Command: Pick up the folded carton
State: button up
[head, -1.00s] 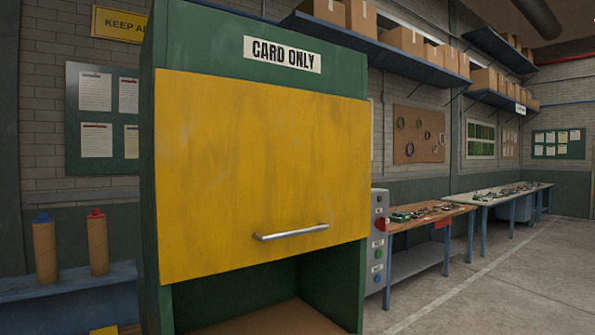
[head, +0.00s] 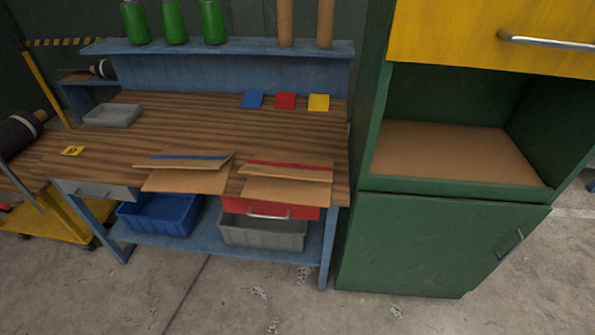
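Two folded cartons lie on the wooden top of a blue workbench (head: 95,140). The left carton (head: 187,178) is brown cardboard with a blue stripe. The right carton (head: 287,188) is brown cardboard with a red stripe. Both lie at the front of the bench with flaps reaching over its front edge. They are close side by side. I cannot tell which of the two the task means. My gripper is not in view.
Blue, red and yellow squares (head: 285,101) lie at the back. A grey tray (head: 113,115) sits left. Bare floor lies in front.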

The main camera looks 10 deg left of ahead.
aim_at(273, 188)
jog(key=i+j+z, duration=0.1)
jog(key=j, duration=0.25)
jog(key=i+j+z, duration=0.1)
jog(key=j, duration=0.25)
jog(key=i+j+z, duration=0.1)
jog(key=i+j, duration=0.15)
jog(key=j, duration=0.15)
jog(key=i+j+z, duration=0.1)
jog(key=j, duration=0.3)
jog(key=i+j, duration=0.1)
jog(key=j, duration=0.3)
jog(key=i+l, duration=0.1)
jog(key=i, duration=0.2)
jog(key=z, duration=0.05)
